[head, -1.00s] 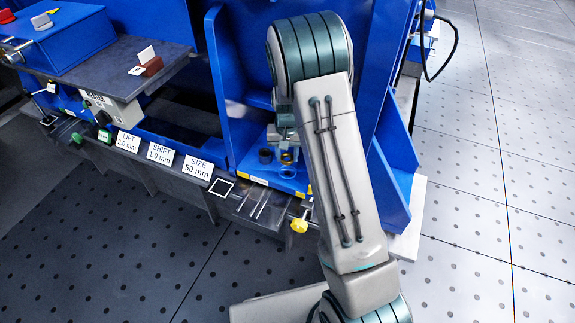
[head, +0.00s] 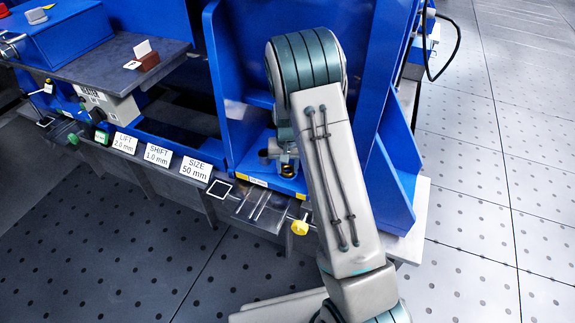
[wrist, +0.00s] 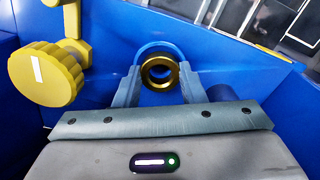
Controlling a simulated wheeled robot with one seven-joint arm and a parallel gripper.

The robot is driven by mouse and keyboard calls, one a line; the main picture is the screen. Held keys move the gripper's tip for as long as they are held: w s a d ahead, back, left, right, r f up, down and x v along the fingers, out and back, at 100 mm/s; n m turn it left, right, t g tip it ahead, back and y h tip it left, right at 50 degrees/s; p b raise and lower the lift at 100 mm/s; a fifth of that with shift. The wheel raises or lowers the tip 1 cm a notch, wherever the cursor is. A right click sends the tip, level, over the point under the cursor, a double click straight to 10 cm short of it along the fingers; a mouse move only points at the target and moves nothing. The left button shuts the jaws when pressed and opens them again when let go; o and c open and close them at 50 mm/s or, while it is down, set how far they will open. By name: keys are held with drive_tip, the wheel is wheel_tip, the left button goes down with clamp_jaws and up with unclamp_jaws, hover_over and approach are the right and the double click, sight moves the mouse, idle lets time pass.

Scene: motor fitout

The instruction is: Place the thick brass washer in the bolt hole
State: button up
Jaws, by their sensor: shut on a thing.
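The brass washer (wrist: 159,73) is a thick gold ring in the wrist view. It sits between the fingertips of my gripper (wrist: 159,80), which is shut on it, over a blue surface. In the head view my gripper (head: 284,152) is low inside the blue bay, mostly hidden by my arm. A small brass-coloured ring (head: 288,171) shows just below it; I cannot tell whether it is the held washer or part of the fixture. The bolt hole cannot be made out clearly in either view.
A dark round cup (head: 264,156) stands left of my gripper. A yellow knob (wrist: 47,75) is at the left of the wrist view. Blue walls (head: 232,125) enclose the bay. Label cards (head: 196,168) line the front rail.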

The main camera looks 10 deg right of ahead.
drive_tip(key=o, duration=1.1)
drive_tip(key=shift+f, duration=0.1)
wheel_tip(320, 180, up, 12)
drive_tip(key=p, duration=0.5)
drive_tip(key=s+r+n, duration=0.1)
drive_tip(key=s+r, duration=1)
drive_tip(key=s, duration=0.1)
drive_tip(key=shift+n+t, duration=0.6)
drive_tip(key=shift+n, duration=0.3)
drive_tip(key=shift+s+a+r, duration=0.1)
drive_tip(key=shift+s+r, duration=0.4)
drive_tip(key=shift+s, duration=2.05)
drive_tip(key=shift+s+a+r, duration=0.1)
drive_tip(key=shift+s+r, duration=0.4)
drive_tip(key=shift+s, duration=2.1)
drive_tip(key=shift+s+a+r, duration=0.1)
drive_tip(key=shift+s+r, duration=0.4)
drive_tip(key=shift+s, duration=2.05)
